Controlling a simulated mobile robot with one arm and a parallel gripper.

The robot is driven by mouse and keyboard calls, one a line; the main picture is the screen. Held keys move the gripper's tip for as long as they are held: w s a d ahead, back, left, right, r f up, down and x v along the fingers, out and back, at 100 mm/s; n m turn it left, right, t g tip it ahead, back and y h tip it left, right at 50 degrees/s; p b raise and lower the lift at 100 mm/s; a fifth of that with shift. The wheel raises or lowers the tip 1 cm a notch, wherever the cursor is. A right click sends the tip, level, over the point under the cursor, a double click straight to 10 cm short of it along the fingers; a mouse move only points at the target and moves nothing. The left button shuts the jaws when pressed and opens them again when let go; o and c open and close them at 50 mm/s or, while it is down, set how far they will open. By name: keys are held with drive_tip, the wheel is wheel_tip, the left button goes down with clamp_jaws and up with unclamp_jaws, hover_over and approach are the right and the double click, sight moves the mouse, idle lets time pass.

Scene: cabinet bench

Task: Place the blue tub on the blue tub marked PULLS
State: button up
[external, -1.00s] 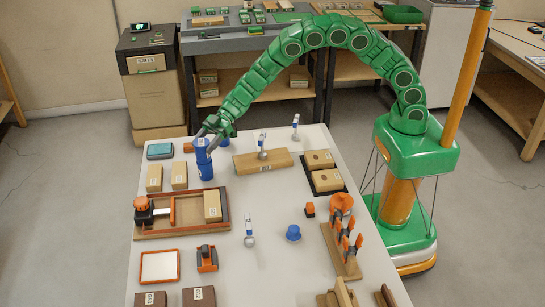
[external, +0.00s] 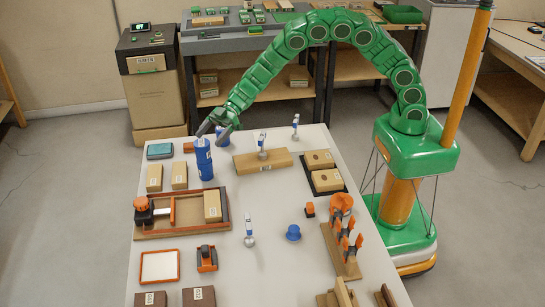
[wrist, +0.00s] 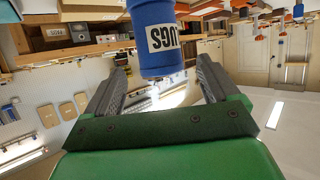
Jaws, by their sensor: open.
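Two blue tubs stand in an upright stack at the far left of the bench. The upper blue tub (external: 203,150) rests on the lower blue tub (external: 205,172); both carry white labels too small to read in the external view. My gripper (external: 214,132) is open, just right of and above the top of the stack. In the wrist view a blue tub (wrist: 158,60) with a label whose visible letters read "UGS" shows beyond and between the parted fingertips (wrist: 160,78). The fingers appear apart from it.
Tan boxes (external: 179,176), a wooden tray (external: 185,226) and a wooden block (external: 262,162) with a white-and-blue item lie around the stack. The bench's front middle is clear.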

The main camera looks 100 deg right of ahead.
drive_tip(key=v, duration=0.8)
